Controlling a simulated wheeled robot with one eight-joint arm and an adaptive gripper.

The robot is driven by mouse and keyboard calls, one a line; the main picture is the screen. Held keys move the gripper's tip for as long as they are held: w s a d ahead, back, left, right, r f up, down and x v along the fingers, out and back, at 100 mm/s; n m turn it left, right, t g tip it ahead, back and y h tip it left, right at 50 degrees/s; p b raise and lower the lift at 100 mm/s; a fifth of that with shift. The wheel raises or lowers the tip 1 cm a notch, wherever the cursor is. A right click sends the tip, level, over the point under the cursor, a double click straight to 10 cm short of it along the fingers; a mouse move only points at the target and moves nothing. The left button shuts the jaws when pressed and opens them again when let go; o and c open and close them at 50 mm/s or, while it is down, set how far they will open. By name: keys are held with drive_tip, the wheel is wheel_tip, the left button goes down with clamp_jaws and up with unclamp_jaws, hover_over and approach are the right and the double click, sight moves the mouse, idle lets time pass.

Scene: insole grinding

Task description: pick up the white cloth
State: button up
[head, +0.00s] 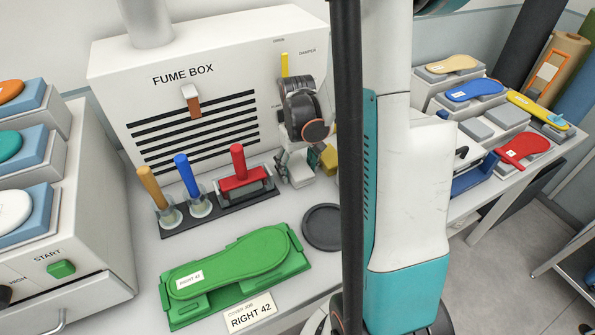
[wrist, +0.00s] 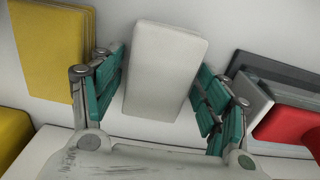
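The white cloth shows in the wrist view (wrist: 165,70) as a pale, thick folded block with rounded corners. My gripper (wrist: 163,75) has its teal finger pads spread on either side of it. The pads stand close to its left and right sides, and I see no clear grip on it. In the head view, my gripper (head: 298,158) points down at the back of the bench, in front of the fume box, with the cloth (head: 301,174) low between its fingers.
A yellow block (head: 328,158) and a red-handled tool (head: 240,168) flank the gripper. Blue and orange handled tools stand farther left. A green insole (head: 235,262) on a green holder and a dark round disc (head: 322,226) lie in front. The fume box (head: 200,85) rises behind.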

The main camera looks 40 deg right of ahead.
sight(298, 167)
drive_tip(key=c, duration=0.6)
drive_tip(key=shift+r, duration=0.1)
wheel_tip(298, 167, up, 20)
drive_tip(key=p, duration=0.6)
